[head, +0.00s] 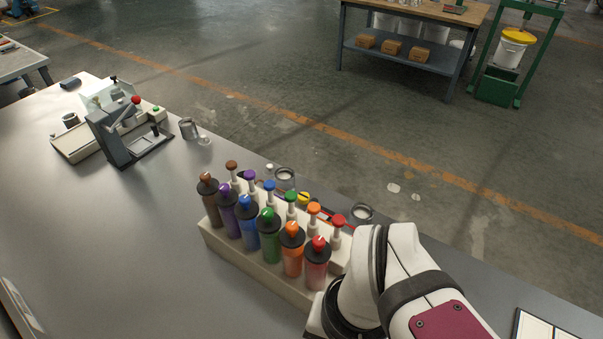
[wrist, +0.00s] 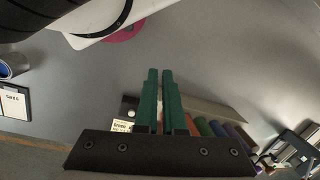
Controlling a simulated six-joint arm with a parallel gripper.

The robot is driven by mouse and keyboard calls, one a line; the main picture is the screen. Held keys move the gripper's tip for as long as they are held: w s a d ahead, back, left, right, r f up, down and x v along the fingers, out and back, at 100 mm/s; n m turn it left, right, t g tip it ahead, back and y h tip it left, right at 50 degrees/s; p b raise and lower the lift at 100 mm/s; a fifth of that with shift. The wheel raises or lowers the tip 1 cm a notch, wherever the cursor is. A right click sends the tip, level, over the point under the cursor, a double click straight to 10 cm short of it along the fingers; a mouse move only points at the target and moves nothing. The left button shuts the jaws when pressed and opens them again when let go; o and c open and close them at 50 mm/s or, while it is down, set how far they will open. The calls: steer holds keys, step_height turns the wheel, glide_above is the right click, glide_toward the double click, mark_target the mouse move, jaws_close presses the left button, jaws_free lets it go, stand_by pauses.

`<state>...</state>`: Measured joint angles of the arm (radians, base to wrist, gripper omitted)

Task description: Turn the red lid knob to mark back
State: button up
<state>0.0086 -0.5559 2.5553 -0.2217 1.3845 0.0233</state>
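A bottle with a red lid knob (head: 318,243) stands at the right end of the front row in a pale rack (head: 243,263), beside my arm in the head view. Its lid is dark, with a small pale mark on the knob; which mark it faces is too small to tell. The rack's pale edge (wrist: 215,106) shows in the wrist view, with the coloured bottles below it. The red bottle is not clear there. My gripper (wrist: 160,72) has two green fingers, nearly together with a narrow gap and nothing visible between them. In the head view it is hidden by my arm.
Bottles with orange (head: 291,229), green (head: 267,215) and other knobs stand close beside the red one. Coloured plungers (head: 313,208) stand behind them. A grey press-like device (head: 120,130) is far left. The bench (head: 110,240) is clear at front left.

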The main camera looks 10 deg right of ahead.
steer(key=o, duration=0.7)
steer(key=w+r+m, duration=0.3)
steer(key=m, duration=0.1)
steer(key=w+d+r+m, duration=0.1)
steer(key=w+r+m, duration=0.2)
steer(key=w+r+m+h, duration=0.1)
steer(key=w+r+m, duration=0.2)
steer(key=r+m, duration=0.1)
steer(key=shift+w+d+m, duration=0.25)
steer(key=shift+d+m, duration=0.05)
steer(key=shift+d, duration=0.1)
step_height(320, 180, up, 8)
steer(key=f+m, duration=0.1)
steer(key=m, duration=1.2)
glide_above(319, 240)
steer(key=shift+h, duration=0.4)
step_height(319, 240, down, 15)
jaws_close()
